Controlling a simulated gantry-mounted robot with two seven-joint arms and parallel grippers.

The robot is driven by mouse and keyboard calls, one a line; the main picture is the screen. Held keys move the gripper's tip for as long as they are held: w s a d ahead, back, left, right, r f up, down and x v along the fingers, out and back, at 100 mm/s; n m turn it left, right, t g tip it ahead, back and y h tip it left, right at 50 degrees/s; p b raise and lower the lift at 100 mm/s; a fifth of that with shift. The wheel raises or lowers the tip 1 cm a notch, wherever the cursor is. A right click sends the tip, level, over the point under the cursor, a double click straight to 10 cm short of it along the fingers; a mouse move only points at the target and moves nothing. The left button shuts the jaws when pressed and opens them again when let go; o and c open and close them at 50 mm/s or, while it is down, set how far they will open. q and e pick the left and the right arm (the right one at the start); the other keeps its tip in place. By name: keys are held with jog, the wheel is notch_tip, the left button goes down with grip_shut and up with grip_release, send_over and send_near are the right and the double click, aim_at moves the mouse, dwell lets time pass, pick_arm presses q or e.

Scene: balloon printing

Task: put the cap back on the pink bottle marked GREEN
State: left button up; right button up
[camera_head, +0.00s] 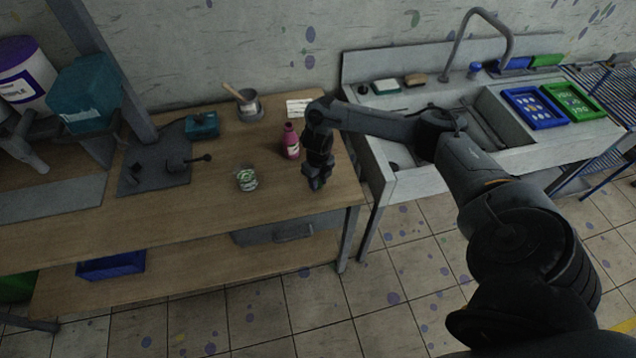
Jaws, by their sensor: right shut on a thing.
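The pink bottle (291,146) stands upright on the wooden table, near its right end. It has a pale label; its marking is too small to read. My right gripper (316,184) points down over the table, just right of the bottle and a little nearer to me, apparently apart from it. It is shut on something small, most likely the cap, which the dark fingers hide. Whether the bottle's narrow top is bare I cannot tell. My left gripper is not in view.
A white-and-green patterned jar (246,179) stands left of the bottle on the wooden table (225,215). Behind are a grey pot (250,107) with a brush and a white card (298,107). A sink (400,150) adjoins on the right. The table front between is clear.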

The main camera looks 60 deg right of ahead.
jog(key=r, duration=0.2)
jog(key=shift+s+d+r, duration=0.1)
jog(key=shift+s+r, duration=0.15)
jog(key=shift+r, duration=0.15)
jog(key=s+r, duration=0.6)
jog(key=s, duration=0.5)
jog(key=shift+d+r, duration=0.25)
jog(key=shift+s, duration=0.1)
